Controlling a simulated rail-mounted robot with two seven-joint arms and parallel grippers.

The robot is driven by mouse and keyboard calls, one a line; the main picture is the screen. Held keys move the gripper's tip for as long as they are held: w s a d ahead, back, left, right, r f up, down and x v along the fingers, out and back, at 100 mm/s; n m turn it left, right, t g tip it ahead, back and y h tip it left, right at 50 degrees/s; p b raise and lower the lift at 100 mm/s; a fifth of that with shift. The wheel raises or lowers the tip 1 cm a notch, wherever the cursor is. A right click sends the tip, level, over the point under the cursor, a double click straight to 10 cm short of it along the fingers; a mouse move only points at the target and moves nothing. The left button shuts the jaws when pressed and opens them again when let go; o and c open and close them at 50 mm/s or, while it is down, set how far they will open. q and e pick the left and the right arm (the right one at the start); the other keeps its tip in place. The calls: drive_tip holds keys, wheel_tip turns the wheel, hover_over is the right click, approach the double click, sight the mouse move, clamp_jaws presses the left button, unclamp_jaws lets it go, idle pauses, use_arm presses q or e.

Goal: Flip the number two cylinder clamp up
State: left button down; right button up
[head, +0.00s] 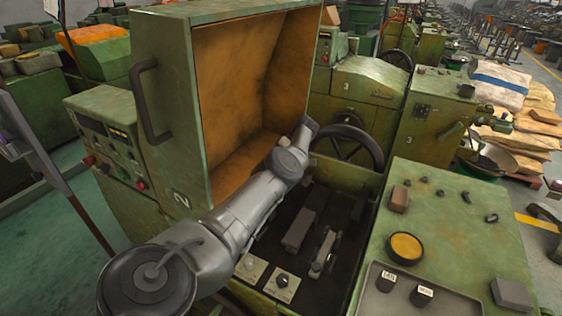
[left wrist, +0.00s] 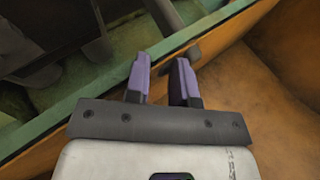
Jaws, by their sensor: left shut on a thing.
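The number two machine has its green hood (head: 160,110) raised, with an orange-brown inside and a "2" on its side. In the open bay below lie grey clamp-like blocks (head: 300,230) and a smaller grey lever piece (head: 323,254). I cannot tell for sure which is the cylinder clamp. My left arm reaches over the bay, and its gripper is hidden in the head view. My right gripper is out of view.
A dark handwheel (head: 347,145) stands behind the bay. A green control panel (head: 450,235) with a yellow button (head: 405,247) and knobs is at the right. Two knob plates (head: 282,284) sit at the bay's front. The hood's orange wall (left wrist: 285,60) is close to my left gripper.

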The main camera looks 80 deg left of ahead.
use_arm(q)
drive_tip(key=shift+w+d+f, duration=0.1)
drive_tip(key=shift+f, duration=0.5)
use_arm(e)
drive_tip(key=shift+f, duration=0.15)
use_arm(q)
drive_tip(key=c, duration=1.4)
unclamp_jaws()
drive_tip(key=o, duration=0.6)
drive_tip(key=shift+s+d+f, duration=0.15)
drive_tip(key=shift+s+d, duration=0.1)
drive_tip(key=shift+s, duration=0.05)
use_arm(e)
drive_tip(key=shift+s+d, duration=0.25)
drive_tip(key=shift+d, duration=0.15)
